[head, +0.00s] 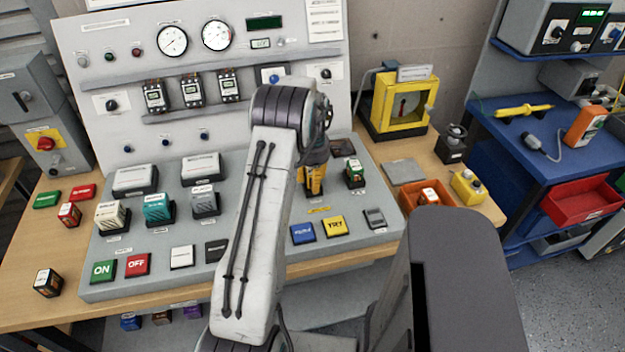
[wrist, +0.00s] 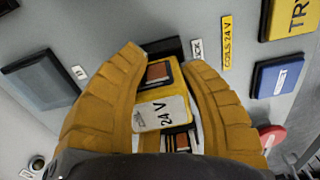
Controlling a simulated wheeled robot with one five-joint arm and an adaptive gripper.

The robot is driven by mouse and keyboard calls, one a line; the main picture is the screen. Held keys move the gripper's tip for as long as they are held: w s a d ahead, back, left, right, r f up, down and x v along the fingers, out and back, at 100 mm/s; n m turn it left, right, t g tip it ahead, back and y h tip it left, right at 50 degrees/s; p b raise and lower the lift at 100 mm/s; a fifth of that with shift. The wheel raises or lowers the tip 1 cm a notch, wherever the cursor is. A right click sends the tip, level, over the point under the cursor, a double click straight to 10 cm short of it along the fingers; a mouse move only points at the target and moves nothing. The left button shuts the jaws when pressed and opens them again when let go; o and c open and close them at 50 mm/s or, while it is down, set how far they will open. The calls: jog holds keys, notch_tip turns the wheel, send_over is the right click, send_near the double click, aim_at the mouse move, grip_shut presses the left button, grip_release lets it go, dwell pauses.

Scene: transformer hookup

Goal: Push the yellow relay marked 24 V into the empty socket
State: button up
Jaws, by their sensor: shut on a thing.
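The yellow relay (wrist: 160,112), with a white label reading 24 V, sits between the two ribbed yellow fingers of my gripper (wrist: 163,60) in the wrist view. The fingers are shut on its sides. A dark block edge (wrist: 163,47) shows just beyond the relay; I cannot tell whether it is the socket, or how far the relay is from it. In the head view my gripper (head: 312,182) points down over the right part of the sloping grey panel. The relay cannot be made out clearly there, and whatever lies under it is hidden.
White, teal and grey relays (head: 160,208) stand left of my arm. A blue button (head: 302,233) and a yellow button (head: 334,227) lie nearer. An orange bin (head: 425,198) is on the bench at right.

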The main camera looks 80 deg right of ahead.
dwell(0.3)
jog(key=shift+r+p, duration=0.4)
jog(key=shift+r, duration=0.1)
jog(key=o, duration=1.3)
jog(key=shift+c, duration=0.2)
jog(key=shift+c, duration=0.4)
jog(key=c, duration=0.3)
jog(key=shift+c, duration=0.2)
jog(key=shift+r, duration=0.35)
